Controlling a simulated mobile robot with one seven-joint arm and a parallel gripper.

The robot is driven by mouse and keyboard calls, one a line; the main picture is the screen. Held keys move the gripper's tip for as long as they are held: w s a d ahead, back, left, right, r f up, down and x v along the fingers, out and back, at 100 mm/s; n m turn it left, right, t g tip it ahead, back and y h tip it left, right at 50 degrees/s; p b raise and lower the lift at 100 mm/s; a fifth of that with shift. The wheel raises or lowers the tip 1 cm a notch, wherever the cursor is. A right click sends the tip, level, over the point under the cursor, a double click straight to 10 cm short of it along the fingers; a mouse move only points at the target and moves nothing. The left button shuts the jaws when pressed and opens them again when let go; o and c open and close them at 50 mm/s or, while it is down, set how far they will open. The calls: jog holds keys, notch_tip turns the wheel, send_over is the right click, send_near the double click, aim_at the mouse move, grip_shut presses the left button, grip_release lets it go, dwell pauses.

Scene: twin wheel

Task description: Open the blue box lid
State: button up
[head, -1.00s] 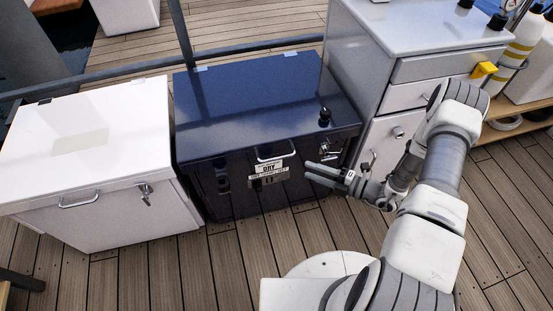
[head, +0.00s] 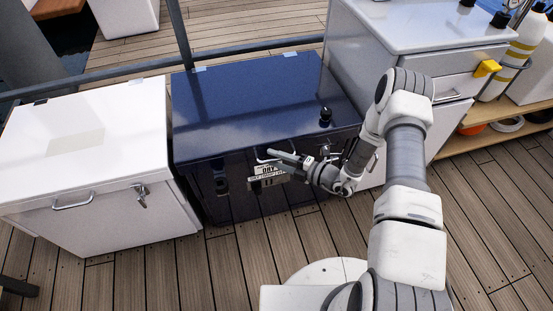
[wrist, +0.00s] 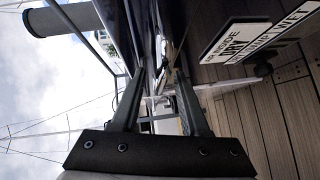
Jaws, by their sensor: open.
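The blue box (head: 225,190) stands on the deck in the head view, its dark blue lid (head: 255,95) shut. A metal handle (head: 262,156) on its upper front edge is partly hidden by my fingers. In the wrist view, my two fingers (wrist: 157,85) are apart, close to the box front, with the white "INSIDE DRY" sign (wrist: 245,40) to the right. I cannot tell whether they touch the handle.
A white box (head: 85,165) with a handle and latch stands to the left. A grey-white cabinet (head: 420,60) with drawers stands close on the right. A dark rail (head: 110,73) runs behind. The plank deck (head: 235,265) in front is clear.

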grip_shut()
dwell(1.3)
